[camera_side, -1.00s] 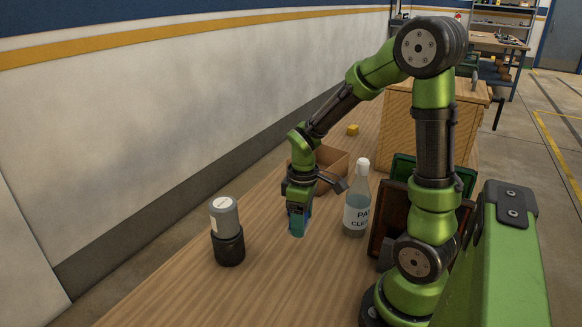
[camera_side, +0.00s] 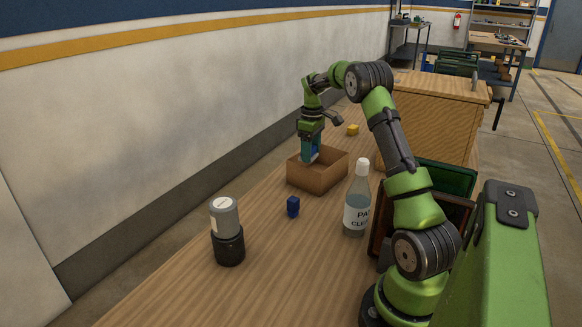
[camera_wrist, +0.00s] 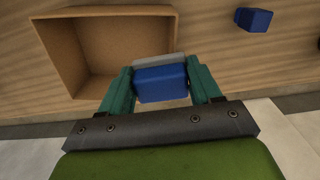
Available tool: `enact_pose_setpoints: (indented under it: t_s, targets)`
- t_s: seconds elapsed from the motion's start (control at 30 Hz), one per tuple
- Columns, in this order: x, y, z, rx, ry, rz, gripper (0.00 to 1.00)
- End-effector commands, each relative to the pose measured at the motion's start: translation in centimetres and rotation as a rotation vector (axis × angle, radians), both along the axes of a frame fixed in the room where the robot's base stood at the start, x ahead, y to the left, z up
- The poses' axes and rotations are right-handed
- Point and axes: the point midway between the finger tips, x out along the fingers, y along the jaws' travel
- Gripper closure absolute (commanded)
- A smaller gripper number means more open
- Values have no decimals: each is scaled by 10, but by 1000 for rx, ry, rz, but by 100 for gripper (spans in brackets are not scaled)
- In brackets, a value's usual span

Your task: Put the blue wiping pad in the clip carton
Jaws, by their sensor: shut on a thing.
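My gripper (camera_side: 310,153) is shut on the blue wiping pad (camera_wrist: 161,83), which has a grey strip along one edge in the wrist view. In the side view the blue pad (camera_side: 313,153) is partly hidden between the fingers. The clip carton (camera_side: 318,177) is an open brown box on the table. My gripper holds the pad at the carton's far left rim, and I cannot tell whether they touch. In the wrist view the carton (camera_wrist: 60,60) opens ahead and to the left of the pad, and the part of its floor that shows is empty.
A small blue block (camera_side: 293,206) stands on the table in front of the carton. A clear labelled bottle (camera_side: 357,205) stands to the right. A grey and black canister (camera_side: 227,232) is at the front left. A yellow block (camera_side: 352,130) lies behind the carton.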

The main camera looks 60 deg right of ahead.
Motion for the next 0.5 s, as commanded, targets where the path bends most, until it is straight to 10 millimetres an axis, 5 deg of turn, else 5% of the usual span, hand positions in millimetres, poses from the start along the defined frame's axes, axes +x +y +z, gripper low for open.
enact_pose_setpoints:
  t_s: [0.2,0.5]
  targets:
    - [-4,-36,-6,-2,-4,-18,66]
    - [-5,-41,-47,1,-3,-20,66]
